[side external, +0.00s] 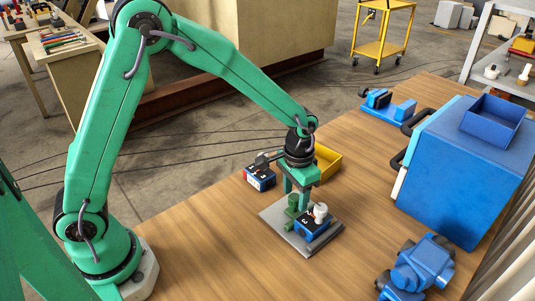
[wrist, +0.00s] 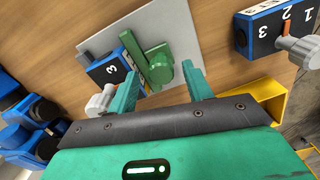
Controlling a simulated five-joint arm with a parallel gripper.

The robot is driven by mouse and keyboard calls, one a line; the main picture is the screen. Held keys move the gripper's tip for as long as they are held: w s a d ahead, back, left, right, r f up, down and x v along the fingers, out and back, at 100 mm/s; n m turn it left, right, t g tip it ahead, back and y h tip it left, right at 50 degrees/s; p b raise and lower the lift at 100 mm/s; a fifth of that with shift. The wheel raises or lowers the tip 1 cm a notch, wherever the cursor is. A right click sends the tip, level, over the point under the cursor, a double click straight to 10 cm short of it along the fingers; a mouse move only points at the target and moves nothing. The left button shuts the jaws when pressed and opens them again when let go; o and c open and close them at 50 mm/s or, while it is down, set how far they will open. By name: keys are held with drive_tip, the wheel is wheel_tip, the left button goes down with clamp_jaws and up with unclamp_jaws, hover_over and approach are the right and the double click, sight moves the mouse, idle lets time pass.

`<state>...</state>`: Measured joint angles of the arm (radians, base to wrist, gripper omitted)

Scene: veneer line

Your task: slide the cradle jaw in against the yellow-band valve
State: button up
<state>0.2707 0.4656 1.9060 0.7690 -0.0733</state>
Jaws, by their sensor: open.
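A blue valve (side external: 313,228) with a black face marked 3 and a pale knob sits on a grey plate (side external: 270,216). It also shows in the wrist view (wrist: 106,70); I cannot make out a yellow band on it. The green cradle jaw (wrist: 160,66) is on the plate beside this valve, with a green bar (wrist: 134,50) along the valve's side. Whether bar and valve touch is unclear. My gripper (wrist: 161,72) is open, its fingers on either side of the jaw piece. In the side view my gripper (side external: 297,196) is low over the plate, partly hiding the jaw.
A second blue valve (side external: 259,178), numbered and with a red mark, stands behind the plate; it shows in the wrist view (wrist: 262,30). A yellow tray (side external: 328,160) is close behind my gripper. A blue box (side external: 460,180) and a blue device (side external: 420,265) stand right. The front-left wood is clear.

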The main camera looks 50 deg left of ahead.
sight(294, 197)
drive_tip(key=shift+r, duration=3.85)
drive_tip(key=shift+r, duration=0.15)
drive_tip(key=shift+s+a+r, duration=0.15)
drive_tip(key=s+a+r+t, duration=0.2)
drive_tip(key=s+a+r, duration=0.1)
drive_tip(key=s, duration=0.3)
drive_tip(key=s+a+r+n+t, duration=0.1)
drive_tip(key=s+a+r, duration=0.3)
drive_tip(key=s, duration=0.3)
drive_tip(key=s+a+r+n+t, duration=0.1)
drive_tip(key=s+a+r+t, duration=0.1)
drive_tip(key=s+a+r, duration=0.2)
drive_tip(key=shift+s+a+t, duration=0.2)
drive_tip(key=shift+s+t, duration=0.1)
drive_tip(key=shift+s, duration=0.9)
